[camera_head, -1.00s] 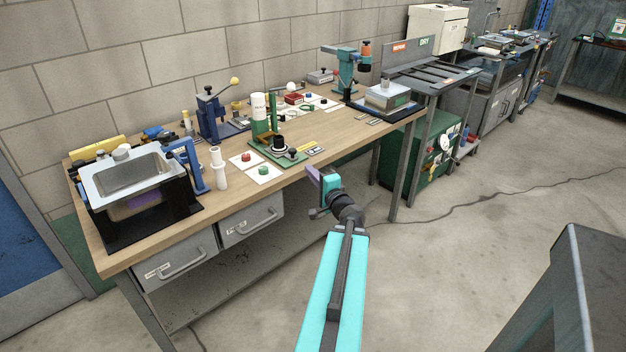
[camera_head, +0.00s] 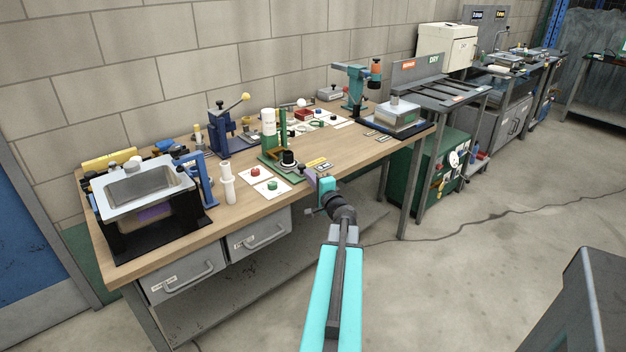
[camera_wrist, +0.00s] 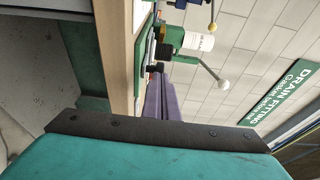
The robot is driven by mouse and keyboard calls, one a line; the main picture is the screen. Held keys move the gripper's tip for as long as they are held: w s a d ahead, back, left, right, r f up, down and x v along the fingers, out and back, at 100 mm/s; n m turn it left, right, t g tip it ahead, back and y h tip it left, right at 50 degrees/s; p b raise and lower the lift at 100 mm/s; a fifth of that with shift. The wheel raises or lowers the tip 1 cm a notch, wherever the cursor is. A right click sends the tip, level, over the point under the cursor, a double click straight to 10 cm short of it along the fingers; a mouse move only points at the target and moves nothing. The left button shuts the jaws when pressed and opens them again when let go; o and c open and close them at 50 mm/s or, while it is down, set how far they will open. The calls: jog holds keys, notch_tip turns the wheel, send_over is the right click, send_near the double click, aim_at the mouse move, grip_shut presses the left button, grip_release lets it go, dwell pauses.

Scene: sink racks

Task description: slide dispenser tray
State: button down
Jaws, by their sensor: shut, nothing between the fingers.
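The dispenser is a green stand with a white cylinder (camera_head: 268,122) at its top and a green base plate (camera_head: 268,160). It stands near the front edge of the wooden bench, with a black round part (camera_head: 288,158) on the plate. A separate tray cannot be told apart at this size. My gripper (camera_head: 309,175) is at the bench's front edge, just right of the dispenser's base. Its purple fingers (camera_wrist: 160,98) are shut and empty. In the wrist view they point toward a black knob (camera_wrist: 154,69) by the green dispenser body (camera_wrist: 172,40); contact cannot be told.
Left of the dispenser are cards with red and green caps (camera_head: 255,170), a white pipe piece (camera_head: 228,182) and a sink stand (camera_head: 145,190). A blue press (camera_head: 222,130) stands behind. Drawers (camera_head: 262,238) hang below the bench edge.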

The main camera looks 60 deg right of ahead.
jog(key=shift+x, duration=0.9)
